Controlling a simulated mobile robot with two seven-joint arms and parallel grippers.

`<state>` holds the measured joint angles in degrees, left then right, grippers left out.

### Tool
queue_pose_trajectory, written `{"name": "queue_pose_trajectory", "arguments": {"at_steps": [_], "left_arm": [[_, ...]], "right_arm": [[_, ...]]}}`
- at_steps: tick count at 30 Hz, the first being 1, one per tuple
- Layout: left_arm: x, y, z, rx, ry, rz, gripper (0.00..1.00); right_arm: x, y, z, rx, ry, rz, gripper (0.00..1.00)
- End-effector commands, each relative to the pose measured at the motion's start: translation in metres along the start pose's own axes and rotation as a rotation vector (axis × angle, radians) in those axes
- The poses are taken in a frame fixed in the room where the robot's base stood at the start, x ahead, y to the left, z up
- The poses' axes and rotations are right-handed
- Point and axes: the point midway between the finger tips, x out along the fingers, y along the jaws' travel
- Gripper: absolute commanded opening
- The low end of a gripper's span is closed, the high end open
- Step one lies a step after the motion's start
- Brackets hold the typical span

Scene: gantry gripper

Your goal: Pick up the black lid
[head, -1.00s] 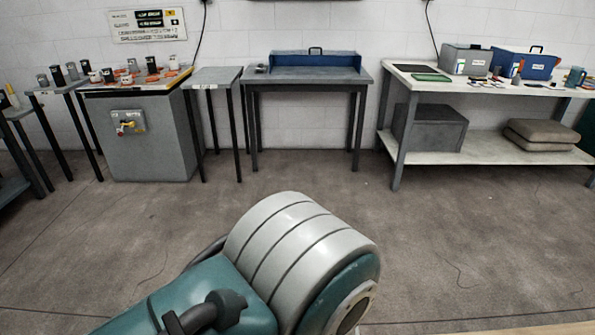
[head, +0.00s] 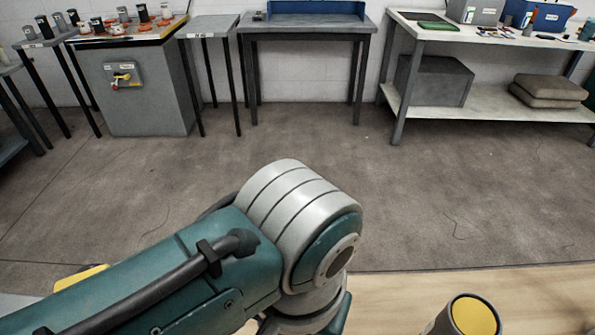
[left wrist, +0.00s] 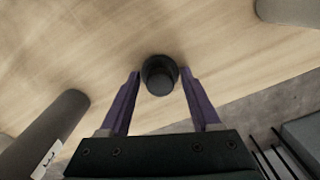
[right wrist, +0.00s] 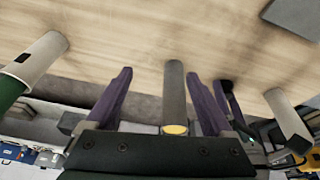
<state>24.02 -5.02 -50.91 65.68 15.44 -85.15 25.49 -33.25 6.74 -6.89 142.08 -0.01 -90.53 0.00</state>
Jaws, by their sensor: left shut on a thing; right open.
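The black lid (left wrist: 160,75) is a small dark round piece over the pale wooden tabletop (left wrist: 110,45). In the left wrist view it sits between the purple fingers of my left gripper (left wrist: 160,82), which is shut on it. The right wrist view also shows my left gripper (right wrist: 229,97) with a dark piece at its fingertips. My right gripper (right wrist: 160,88) is open. A grey cylinder (right wrist: 174,90) with a yellow end shows between its fingers, not visibly gripped.
The yellow-topped grey cylinder (head: 473,316) stands at the lower right. Other cylinders show at the left (right wrist: 40,60) and right (right wrist: 288,118) of the right wrist view. A grey square piece (right wrist: 295,15) lies on the tabletop. Side tables and a shelf bench (head: 490,112) stand across open floor.

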Motion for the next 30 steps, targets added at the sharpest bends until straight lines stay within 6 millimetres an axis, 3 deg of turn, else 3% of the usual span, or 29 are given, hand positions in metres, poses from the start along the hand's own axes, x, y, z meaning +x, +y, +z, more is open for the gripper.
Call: {"name": "queue_pose_trajectory", "arguments": {"at_steps": [2, 11, 23, 26, 30], "left_arm": [[0.0, 0.0, 0.0, 0.0, 0.0, 0.0, 0.45], [0.0, 0.0, 0.0, 0.0, 0.0, 0.0, 0.12], [-0.011, 0.0, 0.0, 0.0, 0.0, 0.0, 0.11], [-0.026, 0.0, -0.001, 0.0, 0.002, 0.001, 0.11], [-0.066, 0.0, -0.001, 0.001, 0.006, 0.002, 0.11]], "right_arm": [[0.0, 0.0, 0.0, 0.0, 0.0, 0.0, 0.86], [0.0, 0.0, 0.0, -0.001, 0.0, 0.001, 0.86], [-0.005, 0.001, -0.002, -0.004, 0.0, 0.003, 0.86], [-0.012, 0.002, -0.004, -0.004, 0.0, 0.003, 0.86], [-0.027, 0.002, -0.009, -0.004, 0.0, 0.003, 0.86]]}}
